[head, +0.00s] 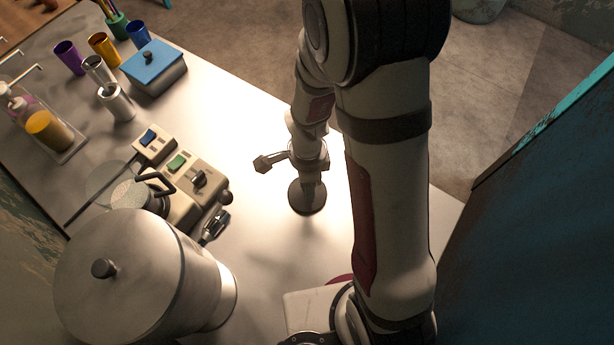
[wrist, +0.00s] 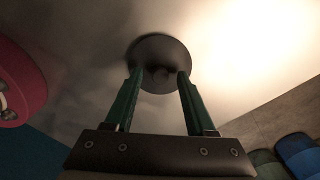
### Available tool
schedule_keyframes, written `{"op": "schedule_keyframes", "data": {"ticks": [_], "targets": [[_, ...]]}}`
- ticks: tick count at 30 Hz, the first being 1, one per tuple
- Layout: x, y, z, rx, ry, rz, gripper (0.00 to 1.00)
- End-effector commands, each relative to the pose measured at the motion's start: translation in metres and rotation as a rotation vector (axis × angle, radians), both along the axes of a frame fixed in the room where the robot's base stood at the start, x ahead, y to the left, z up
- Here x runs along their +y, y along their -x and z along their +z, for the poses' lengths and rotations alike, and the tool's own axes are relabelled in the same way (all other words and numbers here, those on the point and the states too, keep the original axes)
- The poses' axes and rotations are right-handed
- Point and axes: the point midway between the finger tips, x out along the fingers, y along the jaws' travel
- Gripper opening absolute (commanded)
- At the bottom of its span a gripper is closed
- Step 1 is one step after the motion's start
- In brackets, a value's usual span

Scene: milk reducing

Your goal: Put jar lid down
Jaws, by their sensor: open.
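The jar lid (head: 307,202) is a dark round disc lying on the pale table, directly below my gripper (head: 308,182). In the wrist view the jar lid (wrist: 160,46) shows as a dark disc with a small knob at its middle. My gripper (wrist: 158,74) is open, with its two green fingers apart on either side of the knob. Whether the fingertips touch the lid is unclear. My arm hides part of the table on the right.
A large metal pot (head: 150,290) stands at the lower left, beside a beige control box (head: 190,190) with switches. A blue-lidded box (head: 155,72) and several coloured cups (head: 104,47) stand at the back left. The table (head: 262,215) is clear around the lid.

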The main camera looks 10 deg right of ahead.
Motion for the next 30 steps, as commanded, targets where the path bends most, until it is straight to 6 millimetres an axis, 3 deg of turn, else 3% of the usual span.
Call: {"op": "schedule_keyframes", "data": {"ticks": [12, 17, 20, 24, 27, 30], "targets": [[0.0, -0.001, 0.099, -0.007, -0.001, 0.0, 0.55], [-0.001, 0.002, 0.121, -0.003, -0.003, 0.021, 0.55], [-0.007, 0.031, 0.147, -0.003, -0.027, 0.222, 0.55], [-0.011, 0.099, 0.179, -0.021, -0.094, 0.686, 0.55], [-0.008, 0.133, 0.188, -0.049, -0.132, 0.938, 0.55], [-0.005, 0.149, 0.19, -0.066, -0.152, 1.064, 0.55]]}}
